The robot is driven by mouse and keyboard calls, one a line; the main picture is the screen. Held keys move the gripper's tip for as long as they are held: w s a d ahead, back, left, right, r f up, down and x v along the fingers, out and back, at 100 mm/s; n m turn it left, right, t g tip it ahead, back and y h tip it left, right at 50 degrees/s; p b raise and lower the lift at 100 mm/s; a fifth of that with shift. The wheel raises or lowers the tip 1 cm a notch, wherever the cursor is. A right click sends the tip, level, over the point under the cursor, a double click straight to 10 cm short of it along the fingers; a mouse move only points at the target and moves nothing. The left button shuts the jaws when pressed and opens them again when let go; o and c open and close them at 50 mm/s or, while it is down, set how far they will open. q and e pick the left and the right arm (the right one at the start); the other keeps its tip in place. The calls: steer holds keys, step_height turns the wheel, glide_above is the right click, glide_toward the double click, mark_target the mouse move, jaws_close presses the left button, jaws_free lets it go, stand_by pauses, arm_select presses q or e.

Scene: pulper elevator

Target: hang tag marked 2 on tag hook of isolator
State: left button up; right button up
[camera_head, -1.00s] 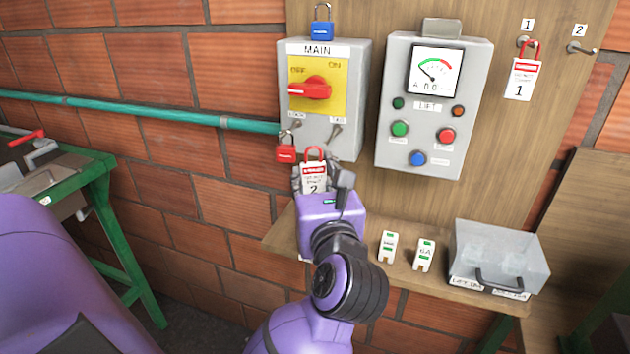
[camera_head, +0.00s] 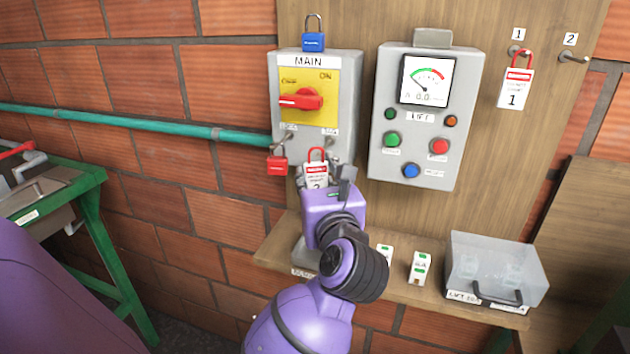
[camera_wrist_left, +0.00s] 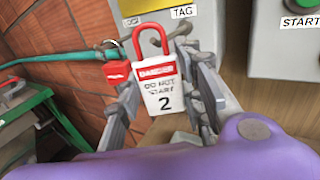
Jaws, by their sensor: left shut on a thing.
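The isolator (camera_head: 275,95) is the grey MAIN box with a yellow plate and a red handle (camera_head: 301,99) pointing left, towards OFF. Below its plate are two hooks; a red padlock (camera_head: 277,160) hangs at the left one. The tag hook, at right under the TAG label (camera_wrist_left: 183,12), is partly hidden. My right gripper is out of view.
A blue padlock (camera_head: 313,42) sits on top of the isolator. The LIFT panel (camera_head: 376,130) is to its right. Tag 1 (camera_head: 515,88) hangs on peg 1; peg 2 (camera_head: 573,58) is bare. A shelf (camera_head: 395,285) below holds small white devices and a clear box (camera_head: 494,265).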

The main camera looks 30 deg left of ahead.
arm_select(q)
steer(key=shift+w+a+f, duration=0.15)
steer(key=shift+w, duration=0.45)
steer(key=shift+w+a+f, duration=0.1)
steer(key=shift+w+f, duration=0.3)
steer(key=shift+w, duration=0.15)
steer(key=o, duration=1.1)
steer(key=shift+c, duration=0.2)
steer(key=v, duration=1.2)
